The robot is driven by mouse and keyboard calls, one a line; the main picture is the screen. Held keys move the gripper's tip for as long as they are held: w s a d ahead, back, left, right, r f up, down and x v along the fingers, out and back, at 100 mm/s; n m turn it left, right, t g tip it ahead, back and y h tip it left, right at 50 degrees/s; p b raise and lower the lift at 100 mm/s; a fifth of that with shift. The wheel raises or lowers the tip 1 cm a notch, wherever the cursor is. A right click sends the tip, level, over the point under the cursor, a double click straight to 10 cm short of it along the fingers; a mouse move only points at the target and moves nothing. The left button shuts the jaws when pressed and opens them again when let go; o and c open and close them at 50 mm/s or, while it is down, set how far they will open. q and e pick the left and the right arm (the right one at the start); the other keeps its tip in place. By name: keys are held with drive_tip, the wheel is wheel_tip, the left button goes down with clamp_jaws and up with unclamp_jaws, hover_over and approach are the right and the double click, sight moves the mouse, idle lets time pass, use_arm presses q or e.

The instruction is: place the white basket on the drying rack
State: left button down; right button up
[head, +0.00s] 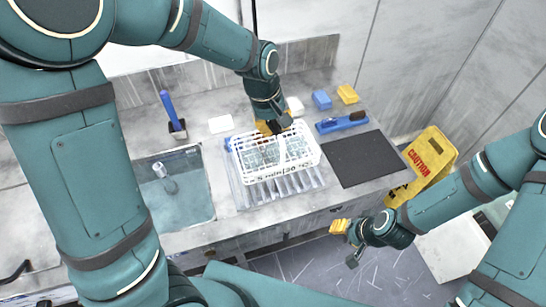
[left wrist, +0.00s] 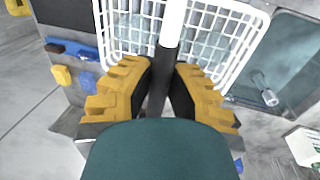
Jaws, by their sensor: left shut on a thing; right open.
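The white wire basket (head: 283,173) is over the grey slatted drying rack (head: 285,187) on the counter, roughly upright. In the left wrist view, the yellow fingers (left wrist: 160,85) stand on both sides of the handle's dark part, with the basket's white grid (left wrist: 232,45) beyond. My right gripper (head: 346,242) is open and empty, in front of the counter's edge.
A sink (head: 195,208) is left of the rack; a dark mat (head: 362,158) lies to its right. A blue brush (head: 342,122), a blue block (head: 321,99) and a yellow block (head: 347,94) are behind. A yellow caution sign (head: 424,167) stands beyond the counter's right end.

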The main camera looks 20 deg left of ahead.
sight(276, 152)
use_arm(q)
drive_tip(key=shift+d, duration=0.1)
wheel_tip(276, 152, down, 10)
drive_tip(key=shift+w+r+b, duration=0.1)
drive_tip(key=shift+b, duration=0.3)
idle(0.4)
drive_tip(key=c, duration=1)
unclamp_jaws()
drive_tip(key=shift+f, duration=0.2)
drive_tip(key=shift+c, duration=0.2)
drive_tip(key=shift+r, duration=0.25)
wheel_tip(276, 152, up, 12)
drive_tip(key=s+a+p, duration=0.1)
drive_tip(key=a, duration=0.1)
drive_tip(key=shift+s+f, duration=0.15)
drive_tip(key=shift+s, duration=0.1)
